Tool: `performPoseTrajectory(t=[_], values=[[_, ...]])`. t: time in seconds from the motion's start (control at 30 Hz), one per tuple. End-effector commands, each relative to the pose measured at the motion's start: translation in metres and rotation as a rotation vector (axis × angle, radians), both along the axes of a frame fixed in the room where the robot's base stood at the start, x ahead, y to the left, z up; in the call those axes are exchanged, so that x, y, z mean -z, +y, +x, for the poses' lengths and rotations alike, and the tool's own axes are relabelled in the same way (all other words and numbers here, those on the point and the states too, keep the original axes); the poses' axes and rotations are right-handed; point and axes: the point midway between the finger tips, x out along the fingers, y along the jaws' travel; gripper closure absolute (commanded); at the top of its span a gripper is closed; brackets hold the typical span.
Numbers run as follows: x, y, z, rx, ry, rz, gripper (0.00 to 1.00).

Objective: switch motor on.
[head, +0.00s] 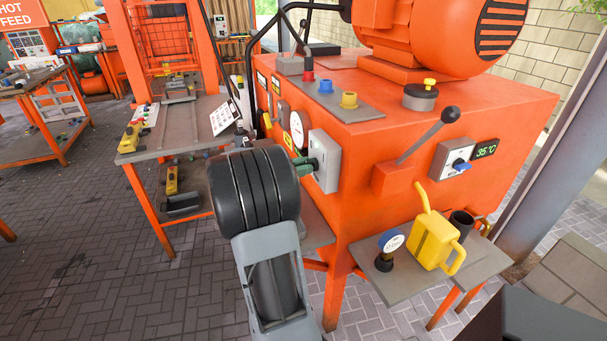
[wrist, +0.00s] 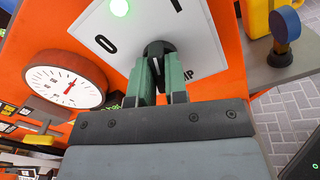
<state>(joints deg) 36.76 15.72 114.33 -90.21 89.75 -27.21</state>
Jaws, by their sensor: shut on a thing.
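A grey switch box (head: 326,160) with a white plate is on the side of the orange machine (head: 440,120). In the wrist view its plate (wrist: 205,60) shows "0", "I", a label ending in "MP" and a lit green lamp (wrist: 120,7). My gripper (head: 307,165), with green fingers, is shut on the black rotary knob (wrist: 157,48) of this plate. The fingers hide part of the knob, and I cannot tell its exact setting. Another switch plate (head: 447,163) with a blue knob (head: 460,165) is farther right; its label is too small to read surely.
A red-rimmed gauge (wrist: 64,85) is beside the held switch. A lever (head: 428,134) sticks out to the right, near a 35 °C display (head: 485,149). Below, a shelf (head: 405,284) holds a yellow can (head: 432,242) and a blue gauge (head: 391,242). Paved floor is open at left.

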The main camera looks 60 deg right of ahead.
Motion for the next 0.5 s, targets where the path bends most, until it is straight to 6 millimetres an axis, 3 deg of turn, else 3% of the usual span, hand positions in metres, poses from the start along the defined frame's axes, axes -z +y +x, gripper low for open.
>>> performPoseTrajectory(t=[0.5], values=[[0.0012, 0.0004, -0.0002, -0.001, -0.172, -0.127, 1.0]])
